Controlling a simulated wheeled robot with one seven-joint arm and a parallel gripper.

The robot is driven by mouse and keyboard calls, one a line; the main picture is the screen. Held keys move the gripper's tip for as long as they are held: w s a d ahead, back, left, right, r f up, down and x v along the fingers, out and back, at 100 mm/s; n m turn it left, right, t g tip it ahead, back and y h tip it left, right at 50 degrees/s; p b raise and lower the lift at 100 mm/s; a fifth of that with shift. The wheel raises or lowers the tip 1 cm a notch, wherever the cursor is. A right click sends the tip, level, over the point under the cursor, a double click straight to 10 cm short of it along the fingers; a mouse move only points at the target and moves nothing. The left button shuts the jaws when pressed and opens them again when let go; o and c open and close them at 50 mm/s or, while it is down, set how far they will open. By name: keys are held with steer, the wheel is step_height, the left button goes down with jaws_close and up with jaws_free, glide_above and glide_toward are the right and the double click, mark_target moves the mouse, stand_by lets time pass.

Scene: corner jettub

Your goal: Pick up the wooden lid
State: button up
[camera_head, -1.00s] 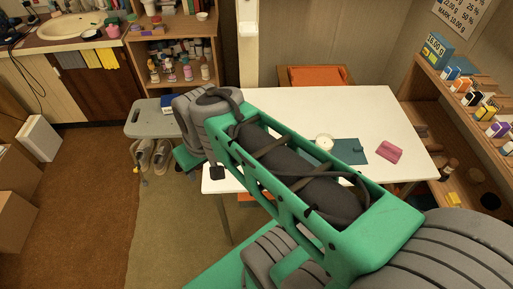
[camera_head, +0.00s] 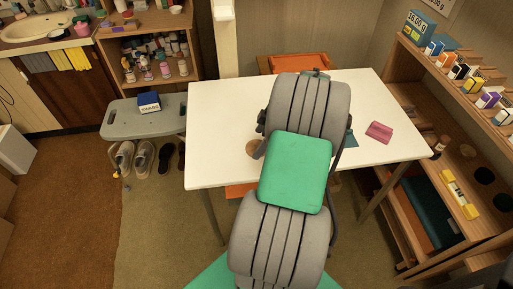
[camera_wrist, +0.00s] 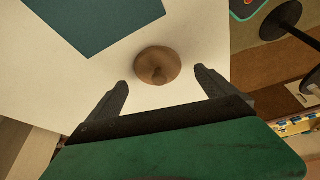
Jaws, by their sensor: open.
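The wooden lid is a round brown disc with a small knob, lying on the white table. In the wrist view the lid (camera_wrist: 146,55) sits just beyond and between the two fingertips of my gripper (camera_wrist: 161,79). My gripper is open and empty, with a finger toward each side of the lid. In the head view a brown round edge, apparently the lid (camera_head: 252,148), shows at the left of my arm, partly covered by it. My gripper is hidden behind my arm there.
The white table (camera_head: 215,120) also holds a teal mat (camera_wrist: 95,22) and a pink item (camera_head: 379,132). A grey stool (camera_head: 125,121) with a blue box (camera_head: 149,102) stands at left. A wooden shelf (camera_head: 455,110) with small boxes borders the right.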

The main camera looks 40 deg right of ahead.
steer(key=shift+x, duration=1.1)
steer(key=shift+c, duration=0.6)
steer(key=c, duration=1.3)
